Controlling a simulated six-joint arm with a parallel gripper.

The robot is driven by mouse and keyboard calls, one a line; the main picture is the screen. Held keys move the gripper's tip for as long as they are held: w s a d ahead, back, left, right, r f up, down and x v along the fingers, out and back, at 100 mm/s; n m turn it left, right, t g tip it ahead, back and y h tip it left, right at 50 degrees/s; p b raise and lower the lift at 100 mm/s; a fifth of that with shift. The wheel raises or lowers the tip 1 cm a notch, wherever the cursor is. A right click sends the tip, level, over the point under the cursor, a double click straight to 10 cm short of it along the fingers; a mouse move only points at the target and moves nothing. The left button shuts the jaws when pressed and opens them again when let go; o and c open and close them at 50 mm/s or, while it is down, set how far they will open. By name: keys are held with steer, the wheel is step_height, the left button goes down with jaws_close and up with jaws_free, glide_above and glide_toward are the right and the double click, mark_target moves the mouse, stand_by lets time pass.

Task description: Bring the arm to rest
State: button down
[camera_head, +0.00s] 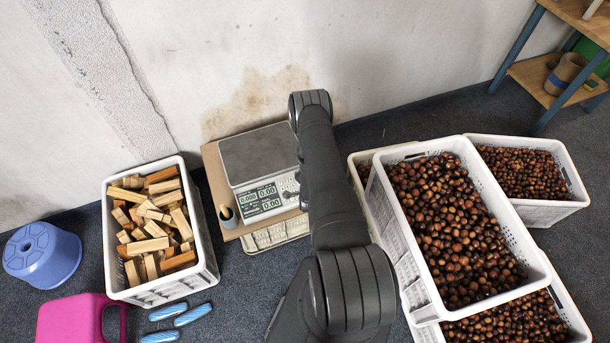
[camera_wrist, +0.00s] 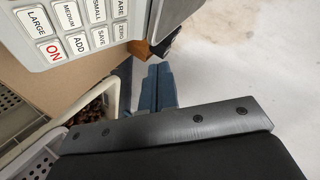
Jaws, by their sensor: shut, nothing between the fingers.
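My arm reaches up the middle of the head view, and its body hides my gripper there. In the wrist view two blue-grey fingers of my gripper (camera_wrist: 160,86) lie side by side beyond a dark bar with screws. They are shut with nothing held. The scale (camera_head: 258,155) stands left of my arm in the head view. Its keypad (camera_wrist: 75,25) fills the upper left of the wrist view, near my gripper. I cannot tell the exact gap between them.
A crate of wood blocks (camera_head: 212,262) stands left of the scale. Crates of chestnuts, one front crate (camera_head: 422,297) raised on another, stand close right of my arm. A blue stool (camera_head: 42,252) and pink container (camera_head: 72,318) are far left. A blue-legged shelf (camera_head: 517,48) stands back right.

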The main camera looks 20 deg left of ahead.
stand_by(0.4)
steer(key=shift+w+a+f, duration=0.15)
steer(key=shift+f, duration=0.4)
steer(key=shift+w+a+f, duration=0.1)
steer(key=shift+f, duration=0.45)
step_height(320, 180, up, 6)
steer(key=s+d, duration=0.1)
steer(key=shift+s+d, duration=0.15)
steer(key=shift+s, duration=0.05)
steer(key=shift+f, duration=0.1)
